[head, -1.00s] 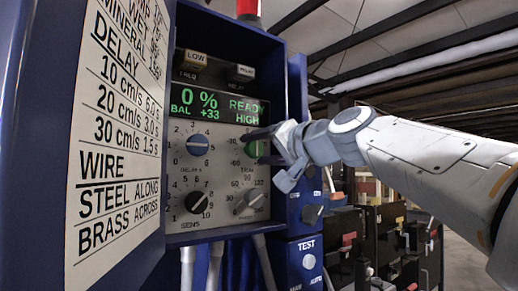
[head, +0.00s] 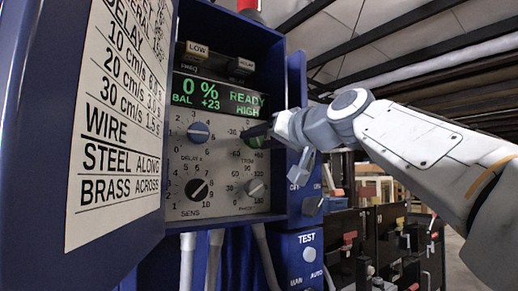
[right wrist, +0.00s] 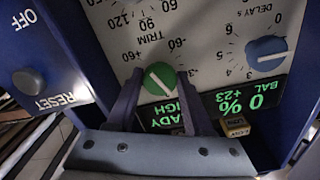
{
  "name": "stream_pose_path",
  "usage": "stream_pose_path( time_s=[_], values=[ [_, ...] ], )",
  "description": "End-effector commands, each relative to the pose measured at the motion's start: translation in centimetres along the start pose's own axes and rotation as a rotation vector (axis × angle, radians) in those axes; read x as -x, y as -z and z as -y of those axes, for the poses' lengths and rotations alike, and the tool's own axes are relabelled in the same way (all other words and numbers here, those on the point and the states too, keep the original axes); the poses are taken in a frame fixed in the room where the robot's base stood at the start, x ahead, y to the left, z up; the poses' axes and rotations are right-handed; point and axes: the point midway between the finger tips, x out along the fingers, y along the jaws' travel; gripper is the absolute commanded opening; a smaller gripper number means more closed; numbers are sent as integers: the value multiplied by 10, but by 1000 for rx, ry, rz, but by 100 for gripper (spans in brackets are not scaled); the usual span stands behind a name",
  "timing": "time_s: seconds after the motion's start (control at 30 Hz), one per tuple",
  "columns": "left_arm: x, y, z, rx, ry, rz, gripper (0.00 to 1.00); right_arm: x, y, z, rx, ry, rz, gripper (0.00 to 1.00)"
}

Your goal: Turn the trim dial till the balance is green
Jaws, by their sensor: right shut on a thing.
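The green trim dial (head: 257,142) is on the detector's control panel, partly hidden behind my right gripper (head: 262,132) in the head view. In the right wrist view, the two fingers of my right gripper (right wrist: 160,88) are around the green dial (right wrist: 160,77), one on each side, shut on it. The dial's white pointer line runs aslant in that upside-down view. The display (head: 218,94) shows 0 %, BAL +23, READY and HIGH, all in green letters. It also shows upside down in the right wrist view (right wrist: 240,100). My left gripper is not in view.
A blue delay dial (head: 198,131), a black sens dial (head: 196,189) and a grey phase dial (head: 254,187) sit close by. The LOW button (head: 197,49) is above the display. The blue door (head: 30,150) with a printed chart stands open at left. A TEST box (head: 303,260) is below right.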

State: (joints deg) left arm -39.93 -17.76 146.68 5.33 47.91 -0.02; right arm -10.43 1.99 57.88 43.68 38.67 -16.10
Motion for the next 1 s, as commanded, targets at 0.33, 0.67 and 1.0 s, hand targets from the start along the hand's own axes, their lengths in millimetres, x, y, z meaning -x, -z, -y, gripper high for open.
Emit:
stream_pose_path(
  time_s=[0.33, 0.67, 1.0],
  values=[
    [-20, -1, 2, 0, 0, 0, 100, 0, -3, -2, 331, -1, 2, 0],
    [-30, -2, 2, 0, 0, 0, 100, 0, -2, -2, 618, 0, 3, 0],
    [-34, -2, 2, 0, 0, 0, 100, 0, -1, -2, 803, 0, 4, 0]
  ],
)
